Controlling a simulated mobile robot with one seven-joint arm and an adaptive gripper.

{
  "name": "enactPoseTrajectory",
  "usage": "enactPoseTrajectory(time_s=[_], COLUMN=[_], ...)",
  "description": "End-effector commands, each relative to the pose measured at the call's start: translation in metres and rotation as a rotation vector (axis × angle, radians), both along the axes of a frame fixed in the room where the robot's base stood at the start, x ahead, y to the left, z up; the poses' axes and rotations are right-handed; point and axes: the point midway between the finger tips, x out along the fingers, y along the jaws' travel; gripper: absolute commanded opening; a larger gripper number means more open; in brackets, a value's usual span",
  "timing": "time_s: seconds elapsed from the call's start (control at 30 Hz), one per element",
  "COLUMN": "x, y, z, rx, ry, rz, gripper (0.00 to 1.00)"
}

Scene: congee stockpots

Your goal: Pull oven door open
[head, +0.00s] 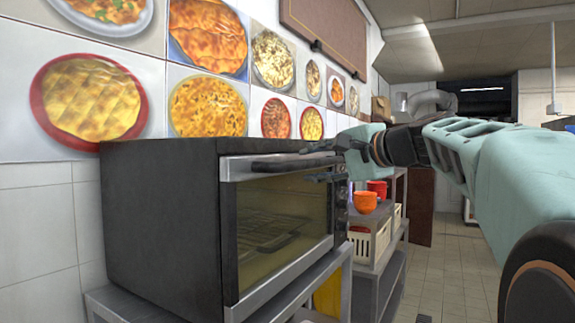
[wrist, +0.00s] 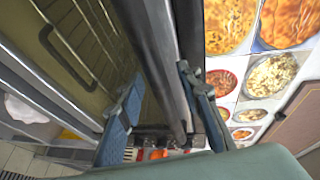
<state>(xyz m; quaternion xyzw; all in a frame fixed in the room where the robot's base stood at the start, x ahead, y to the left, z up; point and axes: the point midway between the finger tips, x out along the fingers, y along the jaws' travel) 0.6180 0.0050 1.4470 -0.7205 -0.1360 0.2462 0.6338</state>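The dark oven (head: 160,215) stands on a metal stand, with its glass door (head: 280,225) shut. Wire racks show through the glass, also in the wrist view. A dark bar handle (head: 285,163) runs along the door's top edge. My gripper (head: 322,162) is at the handle's far right end, with one finger above the bar and one below. In the wrist view the handle (wrist: 158,50) passes between the two spread fingers of my gripper (wrist: 163,95). A gap shows between the left finger and the bar; contact on the right finger's side is unclear.
A metal shelf (head: 368,272) beyond the oven holds orange and red pots (head: 365,202) and a cream crate (head: 362,243). The wall behind has food pictures (head: 207,106). Tiled floor (head: 445,265) lies open to the right, partly covered by my arm.

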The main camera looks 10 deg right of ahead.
Motion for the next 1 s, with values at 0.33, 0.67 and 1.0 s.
enactPoseTrajectory(time_s=[0.33,0.67,1.0], x=[0.0001,0.0001,0.0], y=[-0.0006,-0.0005,-0.0012], z=[-0.0005,-0.0005,-0.0014], rx=[0.0,0.0,0.001], ry=[0.0,0.0,0.0], rz=[0.0,0.0,0.0], gripper=[0.3,0.0,0.0])
